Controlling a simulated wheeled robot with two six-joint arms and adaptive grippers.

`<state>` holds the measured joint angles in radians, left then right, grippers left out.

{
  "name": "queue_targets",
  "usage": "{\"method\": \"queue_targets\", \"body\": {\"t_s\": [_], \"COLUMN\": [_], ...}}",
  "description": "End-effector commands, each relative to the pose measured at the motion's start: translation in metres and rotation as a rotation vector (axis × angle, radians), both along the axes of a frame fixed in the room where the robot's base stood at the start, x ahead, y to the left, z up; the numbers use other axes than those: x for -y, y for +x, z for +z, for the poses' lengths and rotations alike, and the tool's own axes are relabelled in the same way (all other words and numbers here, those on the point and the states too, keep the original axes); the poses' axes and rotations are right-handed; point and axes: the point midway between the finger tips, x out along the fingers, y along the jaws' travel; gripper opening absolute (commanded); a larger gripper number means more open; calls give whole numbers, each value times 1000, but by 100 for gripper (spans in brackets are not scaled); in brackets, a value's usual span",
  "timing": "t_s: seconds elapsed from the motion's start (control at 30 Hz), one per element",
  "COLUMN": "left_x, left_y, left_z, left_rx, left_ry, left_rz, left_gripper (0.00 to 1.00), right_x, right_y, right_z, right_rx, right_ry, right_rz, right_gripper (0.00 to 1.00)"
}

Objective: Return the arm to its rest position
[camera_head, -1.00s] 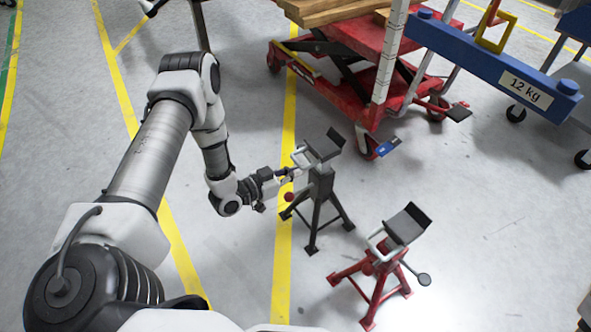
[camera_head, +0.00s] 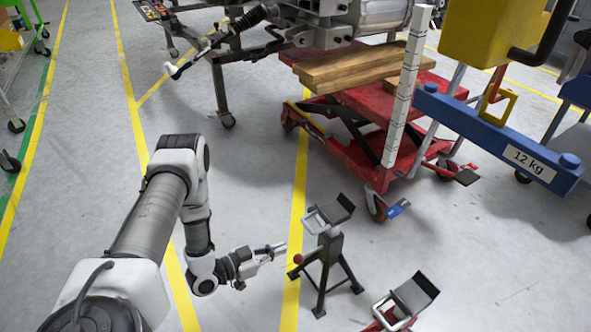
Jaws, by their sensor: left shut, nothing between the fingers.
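My left arm comes in from the lower left of the head view. Its gripper (camera_head: 278,249) is shut and empty, pointing right. It shows just left of the dark jack stand (camera_head: 327,247), near that stand's red knob (camera_head: 298,259). A small gap shows between the fingertips and the stand. The dark stand is upright on the floor, with a grey cradle on top. My right gripper is not in view.
A red jack stand (camera_head: 391,322) is cut off by the bottom edge. A red lift cart (camera_head: 370,110) bears wooden beams (camera_head: 350,68). A blue beam marked 12 kg (camera_head: 500,138) hangs at the right. Grey floor with yellow lines is clear around my arm.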

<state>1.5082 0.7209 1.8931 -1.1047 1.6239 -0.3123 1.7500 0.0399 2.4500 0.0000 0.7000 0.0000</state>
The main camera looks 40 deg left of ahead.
Motion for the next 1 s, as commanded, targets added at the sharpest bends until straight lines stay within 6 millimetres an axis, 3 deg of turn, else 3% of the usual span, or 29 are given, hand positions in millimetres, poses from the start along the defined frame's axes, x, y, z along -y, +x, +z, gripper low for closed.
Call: {"method": "queue_targets", "body": {"t_s": [0.27, 0.33, 0.37, 0.47, 0.53, 0.6, 0.67, 0.8, 1.0], "left_x": [2, 17, 28, 87, 134, 165, 175, 160, 122], "left_y": [5, 16, 22, 37, 35, 14, -17, -95, -191], "left_z": [4, 12, 16, 33, 26, 6, -14, -40, -46], "left_rx": [10, 29, 38, 21, -120, -341, -549, -940, -1352], "left_ry": [-1, -2, -5, -21, 8, 66, 126, 230, 264], "left_rz": [-6, -40, -65, -150, -175, -163, -123, 26, 304], "left_gripper": [0, 0, 0, 0, 0, 0, 0, 0, 0], "right_x": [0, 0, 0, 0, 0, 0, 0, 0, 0], "right_y": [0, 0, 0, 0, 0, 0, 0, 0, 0], "right_z": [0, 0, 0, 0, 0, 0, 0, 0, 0], "right_rx": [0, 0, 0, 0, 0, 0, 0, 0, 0], "right_ry": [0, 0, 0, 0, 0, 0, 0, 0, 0], "right_rz": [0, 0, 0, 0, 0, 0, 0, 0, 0], "right_gripper": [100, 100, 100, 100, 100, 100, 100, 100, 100]}}
